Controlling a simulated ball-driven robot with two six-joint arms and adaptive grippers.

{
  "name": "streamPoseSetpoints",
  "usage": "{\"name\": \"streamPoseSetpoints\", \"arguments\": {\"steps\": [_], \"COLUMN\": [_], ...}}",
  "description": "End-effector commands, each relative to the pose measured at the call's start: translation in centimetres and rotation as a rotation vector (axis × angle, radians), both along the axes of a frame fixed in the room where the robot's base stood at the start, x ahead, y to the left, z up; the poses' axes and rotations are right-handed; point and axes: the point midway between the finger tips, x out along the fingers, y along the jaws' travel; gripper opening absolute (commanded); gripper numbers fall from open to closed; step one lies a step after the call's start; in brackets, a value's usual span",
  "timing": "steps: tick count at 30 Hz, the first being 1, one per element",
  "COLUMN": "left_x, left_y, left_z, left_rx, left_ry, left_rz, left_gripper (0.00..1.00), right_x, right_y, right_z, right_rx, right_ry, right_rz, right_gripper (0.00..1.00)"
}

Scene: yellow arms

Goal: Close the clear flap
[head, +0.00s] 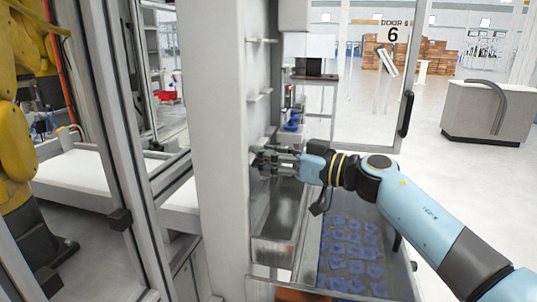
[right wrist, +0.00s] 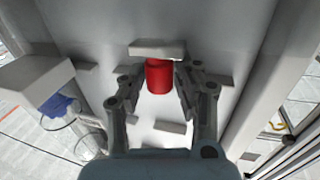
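The clear flap (head: 365,118), a see-through panel in a thin grey frame, stands swung out to the right of the grey machine column in the head view. Its black handle (head: 405,113) is on its far right edge. My right gripper (head: 262,160) is inside the machine opening by the column, apart from the handle. In the right wrist view my right gripper (right wrist: 160,84) has its fingers spread, with a red cylinder (right wrist: 158,76) between or just beyond them. Contact with the cylinder cannot be told. My left gripper is not in view.
A tray of blue parts (head: 350,250) lies below my right arm, beside a metal chute (head: 278,220). Grey ledges (head: 262,95) stick out from the column. A yellow robot arm (head: 15,140) stands behind framing at left. A grey counter (head: 488,110) stands at right, with open floor around it.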

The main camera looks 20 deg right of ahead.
Motion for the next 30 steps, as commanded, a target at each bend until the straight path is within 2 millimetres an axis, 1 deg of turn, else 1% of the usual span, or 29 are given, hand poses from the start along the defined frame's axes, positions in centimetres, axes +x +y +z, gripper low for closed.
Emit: {"name": "streamPoseSetpoints", "arguments": {"steps": [1, 6, 7, 25, 30], "left_x": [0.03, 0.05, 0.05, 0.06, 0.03], "left_y": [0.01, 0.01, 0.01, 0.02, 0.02], "left_z": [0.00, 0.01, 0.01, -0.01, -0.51], "left_rx": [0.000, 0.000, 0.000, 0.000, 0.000], "left_ry": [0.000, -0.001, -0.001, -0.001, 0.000], "left_rz": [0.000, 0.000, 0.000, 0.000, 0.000], "left_gripper": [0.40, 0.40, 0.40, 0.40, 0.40], "right_x": [-0.02, -0.02, -0.02, -0.08, -0.25], "right_y": [-0.01, -0.03, -0.03, -0.03, -0.24], "right_z": [0.00, 0.00, 0.00, -0.08, -0.31], "right_rx": [0.000, 0.000, 0.000, -0.001, 0.016], "right_ry": [0.000, 0.000, 0.000, 0.000, -0.009], "right_rz": [0.000, 0.000, 0.000, 0.001, 0.002], "right_gripper": [0.23, 0.01, 0.00, 0.00, 0.00]}}
